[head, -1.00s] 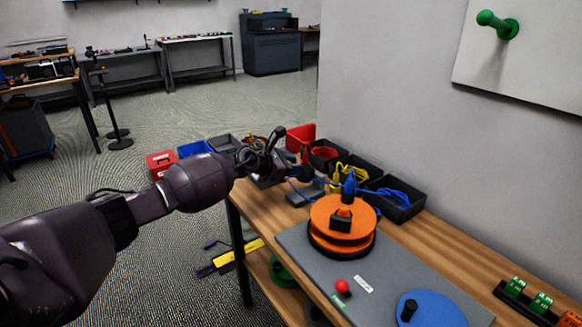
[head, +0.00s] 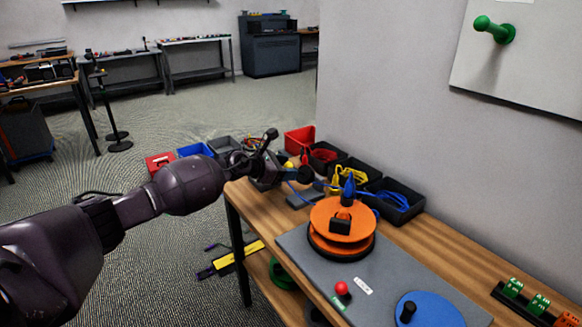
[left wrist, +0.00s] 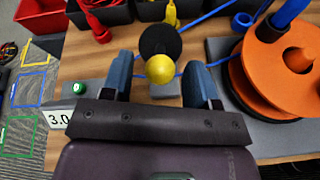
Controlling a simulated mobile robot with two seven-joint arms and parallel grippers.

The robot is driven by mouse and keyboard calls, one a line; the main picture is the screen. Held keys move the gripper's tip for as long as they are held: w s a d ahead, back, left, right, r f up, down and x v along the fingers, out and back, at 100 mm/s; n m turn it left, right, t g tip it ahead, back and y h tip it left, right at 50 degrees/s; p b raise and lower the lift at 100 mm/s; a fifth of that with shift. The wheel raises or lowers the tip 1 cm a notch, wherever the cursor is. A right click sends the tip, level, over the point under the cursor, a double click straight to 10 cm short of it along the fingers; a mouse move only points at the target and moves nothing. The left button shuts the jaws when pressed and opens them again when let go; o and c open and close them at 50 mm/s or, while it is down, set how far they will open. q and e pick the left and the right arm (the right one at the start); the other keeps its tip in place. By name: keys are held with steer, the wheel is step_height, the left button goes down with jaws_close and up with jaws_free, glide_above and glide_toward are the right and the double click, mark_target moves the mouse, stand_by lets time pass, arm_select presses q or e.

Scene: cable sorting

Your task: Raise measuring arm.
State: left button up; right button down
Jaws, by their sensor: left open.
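My left gripper (head: 284,176) reaches over the far left end of the workbench. In the left wrist view its two blue-grey fingers (left wrist: 160,77) are open, with a yellow ball knob (left wrist: 160,69) between them. A gap shows on both sides of the knob, and I see no contact. Behind the knob is a black round disc (left wrist: 160,39), which I take as part of the measuring arm. A blue cable (left wrist: 212,15) passes behind it. A grey base lies below, partly hidden by my gripper. A "3.0" display (left wrist: 58,119) and a green button (left wrist: 80,88) show at left. My right gripper is out of view.
An orange cable reel (head: 343,220) stands on a grey board (head: 299,246), close to the right of my left gripper. Black bins (head: 402,211) with cables line the wall, and a red bin (head: 300,139) stands behind. A blue disc (head: 430,310) is nearer.

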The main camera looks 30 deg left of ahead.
arm_select(q)
steer(key=p+v, duration=0.1)
steer(key=v, duration=0.7)
steer(key=shift+r, duration=0.15)
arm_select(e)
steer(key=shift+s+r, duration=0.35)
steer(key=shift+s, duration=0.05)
